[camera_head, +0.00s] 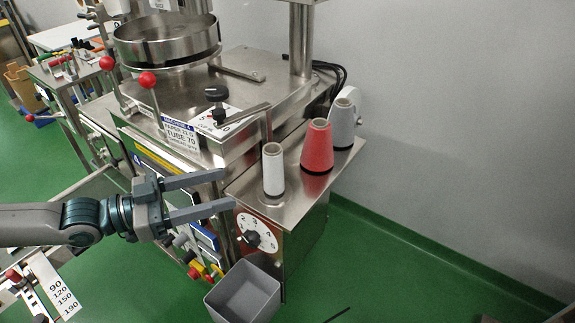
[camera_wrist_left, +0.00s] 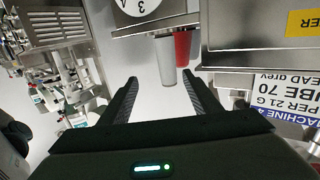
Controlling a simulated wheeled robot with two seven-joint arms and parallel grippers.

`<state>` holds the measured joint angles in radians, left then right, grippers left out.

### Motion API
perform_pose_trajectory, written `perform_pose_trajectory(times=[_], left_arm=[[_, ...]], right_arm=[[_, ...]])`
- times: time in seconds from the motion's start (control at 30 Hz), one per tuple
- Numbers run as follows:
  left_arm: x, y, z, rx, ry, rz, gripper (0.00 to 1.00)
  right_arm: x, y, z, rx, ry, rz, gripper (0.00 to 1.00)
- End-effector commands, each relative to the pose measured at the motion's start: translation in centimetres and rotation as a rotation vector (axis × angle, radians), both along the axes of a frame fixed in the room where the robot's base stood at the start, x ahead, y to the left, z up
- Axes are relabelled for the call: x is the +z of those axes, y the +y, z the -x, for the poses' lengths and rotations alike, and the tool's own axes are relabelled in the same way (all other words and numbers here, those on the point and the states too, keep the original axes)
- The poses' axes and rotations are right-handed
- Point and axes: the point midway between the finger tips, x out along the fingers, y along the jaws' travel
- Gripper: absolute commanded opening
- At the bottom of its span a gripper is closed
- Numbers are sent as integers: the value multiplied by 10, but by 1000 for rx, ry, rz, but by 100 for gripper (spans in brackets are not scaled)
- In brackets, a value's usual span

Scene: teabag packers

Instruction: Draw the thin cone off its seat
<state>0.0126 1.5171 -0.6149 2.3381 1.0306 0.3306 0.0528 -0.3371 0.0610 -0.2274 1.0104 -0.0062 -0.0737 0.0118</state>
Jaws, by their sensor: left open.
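The thin white cone (camera_head: 273,168) stands upright on its seat near the front of the steel side shelf (camera_head: 294,190). My left gripper (camera_head: 228,190) comes in from the left, open and empty, its two fingers pointing at the cone with a gap left before it. In the left wrist view, which is upside down, the white cone (camera_wrist_left: 167,62) shows beyond and between the open fingertips (camera_wrist_left: 161,80). The thicker red cone (camera_head: 317,146) stands just behind it and also shows there (camera_wrist_left: 183,48). My right gripper is not in view.
Another white cone (camera_head: 343,122) stands at the back of the shelf. A bent steel bar (camera_head: 246,120) and a black knob (camera_head: 216,94) rise on the machine beside the shelf. A numbered dial (camera_head: 257,232) is on the shelf's front face, and a grey bin (camera_head: 244,296) is below.

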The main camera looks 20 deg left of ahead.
Motion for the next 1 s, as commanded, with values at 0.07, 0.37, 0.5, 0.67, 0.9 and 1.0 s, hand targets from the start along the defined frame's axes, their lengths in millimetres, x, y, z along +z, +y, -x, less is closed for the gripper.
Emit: perform_pose_trajectory(times=[0.07,0.37,0.5,0.67,0.9,1.0], left_arm=[[13,10,-3,12,-14,13,57],[29,19,-7,26,-31,40,57],[29,19,-7,25,-31,38,57],[29,18,-7,25,-31,39,57],[30,8,-16,25,-35,41,57],[31,1,-21,24,-34,43,57]], right_arm=[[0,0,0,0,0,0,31],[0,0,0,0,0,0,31],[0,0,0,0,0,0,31],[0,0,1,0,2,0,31],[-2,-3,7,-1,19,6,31],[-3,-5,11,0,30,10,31]])
